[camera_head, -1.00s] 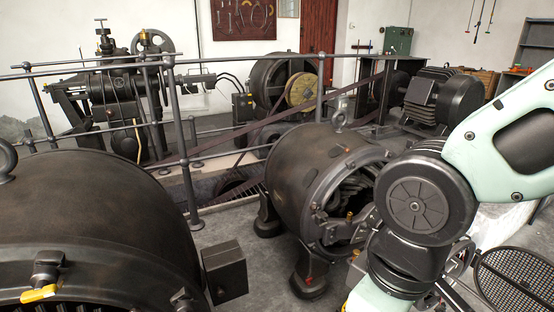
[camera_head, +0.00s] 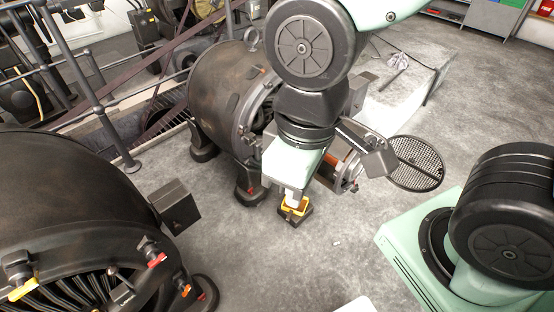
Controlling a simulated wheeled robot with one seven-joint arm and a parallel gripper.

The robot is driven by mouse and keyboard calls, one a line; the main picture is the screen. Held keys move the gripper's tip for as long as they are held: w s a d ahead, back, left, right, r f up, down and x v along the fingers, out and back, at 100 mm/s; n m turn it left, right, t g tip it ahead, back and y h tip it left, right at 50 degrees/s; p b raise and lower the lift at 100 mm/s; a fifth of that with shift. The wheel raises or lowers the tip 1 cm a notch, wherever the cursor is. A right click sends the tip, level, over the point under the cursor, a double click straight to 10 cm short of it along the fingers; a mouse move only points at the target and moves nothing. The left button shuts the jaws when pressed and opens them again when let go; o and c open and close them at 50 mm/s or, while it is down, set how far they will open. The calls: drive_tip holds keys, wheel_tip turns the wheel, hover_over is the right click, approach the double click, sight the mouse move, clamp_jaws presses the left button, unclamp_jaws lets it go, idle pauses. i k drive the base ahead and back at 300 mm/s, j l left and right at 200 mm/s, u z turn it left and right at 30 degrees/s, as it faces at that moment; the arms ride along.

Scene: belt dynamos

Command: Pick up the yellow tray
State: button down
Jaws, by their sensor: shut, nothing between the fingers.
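A small yellow tray (camera_head: 303,208) shows low in the middle of the head view, at a dark foot or block near the floor, beside the open dynamo housing. My gripper (camera_head: 292,199) hangs below the pale wrist, pointing down, with its white tip overlapping the tray in the picture. It is shut with nothing held. The tip hides part of the tray, and I cannot tell whether they touch.
The dark dynamo housing (camera_head: 222,95) stands just left of my arm. A larger machine (camera_head: 70,200) with a box on its side fills the lower left. A round mesh grate (camera_head: 416,163) is on the right. Grey floor in front is clear.

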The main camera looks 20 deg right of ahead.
sight(300, 210)
drive_tip(key=i+z, duration=0.15)
drive_tip(key=i, duration=0.45)
drive_tip(key=z, duration=1.4)
